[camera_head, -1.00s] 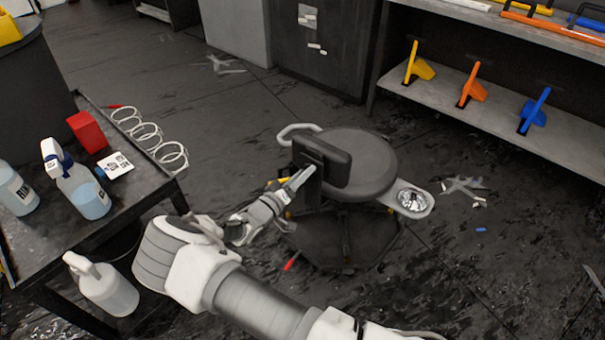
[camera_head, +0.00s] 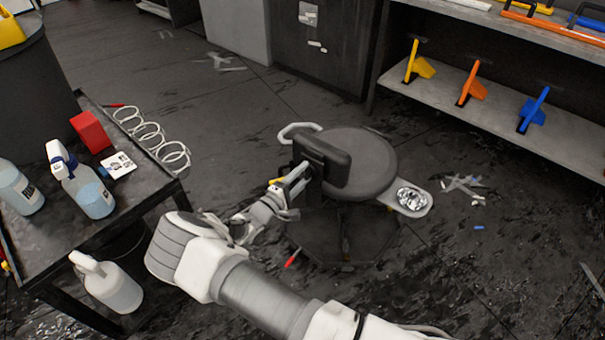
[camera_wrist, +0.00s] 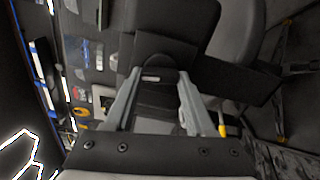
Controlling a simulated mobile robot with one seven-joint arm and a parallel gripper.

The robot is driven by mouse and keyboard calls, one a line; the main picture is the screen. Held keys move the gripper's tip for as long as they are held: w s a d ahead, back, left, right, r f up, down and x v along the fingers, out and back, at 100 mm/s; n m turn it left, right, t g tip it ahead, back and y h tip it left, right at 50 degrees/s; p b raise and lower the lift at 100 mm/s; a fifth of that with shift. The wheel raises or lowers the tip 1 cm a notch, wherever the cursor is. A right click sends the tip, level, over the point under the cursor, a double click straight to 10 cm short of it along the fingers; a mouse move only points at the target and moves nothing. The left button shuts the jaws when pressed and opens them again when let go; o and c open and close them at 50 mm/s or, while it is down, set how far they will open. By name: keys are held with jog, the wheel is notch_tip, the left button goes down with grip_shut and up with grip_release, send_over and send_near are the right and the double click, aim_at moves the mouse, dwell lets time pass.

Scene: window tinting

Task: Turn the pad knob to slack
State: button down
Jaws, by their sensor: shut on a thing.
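A stool with a round dark seat (camera_head: 366,165) and an upright dark pad (camera_head: 327,160) on its left side stands on the floor in the head view. My gripper (camera_head: 302,173) is at the left side of the pad. In the wrist view, the two grey fingers of my gripper (camera_wrist: 155,82) are on either side of a dark knob (camera_wrist: 155,88) behind the pad (camera_wrist: 172,25), shut on it. The knob's marking, if any, cannot be read. In the head view the fingers hide the knob.
A dark cart (camera_head: 150,205) with spray bottles (camera_head: 88,190) and a red block (camera_head: 90,132) stands at the left. A tray (camera_head: 412,199) juts from the stool's right side. Scraps lie on the floor. A shelf (camera_head: 480,112) with coloured tools is at the upper right.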

jog(key=n, duration=1.2)
jog(key=shift+s+d+f+p, duration=0.15)
jog(key=shift+d+f+p, duration=0.05)
jog(key=shift+p, duration=0.2)
jog(key=n, duration=1.1)
jog(key=shift+s+d+n, duration=0.1)
jog(key=shift+d+n, duration=0.05)
jog(key=shift+n, duration=0.55)
jog(key=shift+c, duration=1.2)
grip_release()
jog(key=shift+s, duration=0.1)
jog(key=p+v, duration=0.2)
jog(key=v, duration=1.5)
jog(key=shift+p, duration=0.3)
